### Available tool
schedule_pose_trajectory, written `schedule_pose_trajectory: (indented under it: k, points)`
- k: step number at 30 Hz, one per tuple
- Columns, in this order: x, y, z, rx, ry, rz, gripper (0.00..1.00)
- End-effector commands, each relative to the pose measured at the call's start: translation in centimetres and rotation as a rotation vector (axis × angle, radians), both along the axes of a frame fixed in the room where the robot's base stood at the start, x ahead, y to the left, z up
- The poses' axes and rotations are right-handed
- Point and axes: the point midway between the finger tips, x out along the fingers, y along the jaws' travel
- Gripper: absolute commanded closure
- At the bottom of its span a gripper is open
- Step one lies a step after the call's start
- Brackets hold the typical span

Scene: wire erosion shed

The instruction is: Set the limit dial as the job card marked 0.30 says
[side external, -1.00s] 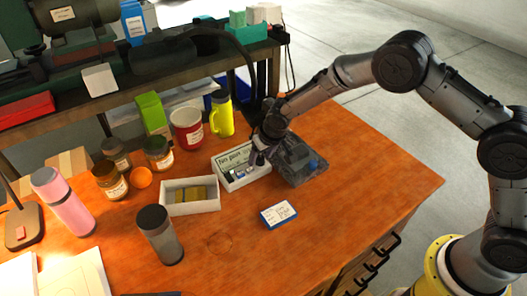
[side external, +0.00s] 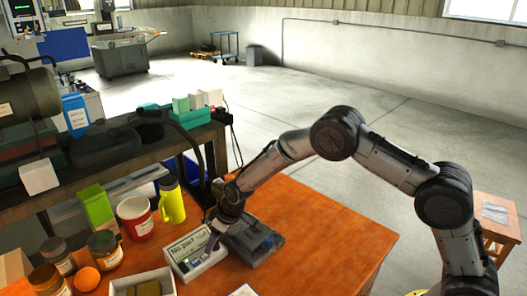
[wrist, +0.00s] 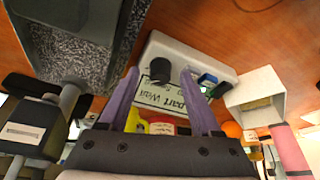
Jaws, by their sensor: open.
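A white box (side external: 192,262) with a printed panel stands on the orange bench. In the wrist view the box (wrist: 225,74) carries a black round knob (wrist: 160,74), perhaps the limit dial, and small green and blue parts. Its panel lettering includes "part" and "Wait". My gripper (side external: 211,245) is over the right part of the box. In the wrist view its purple fingers stand apart, with the knob between them in the picture; I cannot tell whether they touch it. The dial's scale is not readable. A small card (side external: 243,291) is cut off by the bottom edge; its marking is unreadable.
The bench (side external: 335,245) is clear at right.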

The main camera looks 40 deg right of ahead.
Motion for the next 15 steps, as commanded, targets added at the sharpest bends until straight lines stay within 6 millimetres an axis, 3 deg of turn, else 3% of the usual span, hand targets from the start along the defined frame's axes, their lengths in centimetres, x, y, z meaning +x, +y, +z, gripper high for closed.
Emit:
schedule_pose_trajectory:
  k: [15]
  points:
    - [0.1, -0.23, -0.06, 0.001, 0.001, 0.296, 0.35]
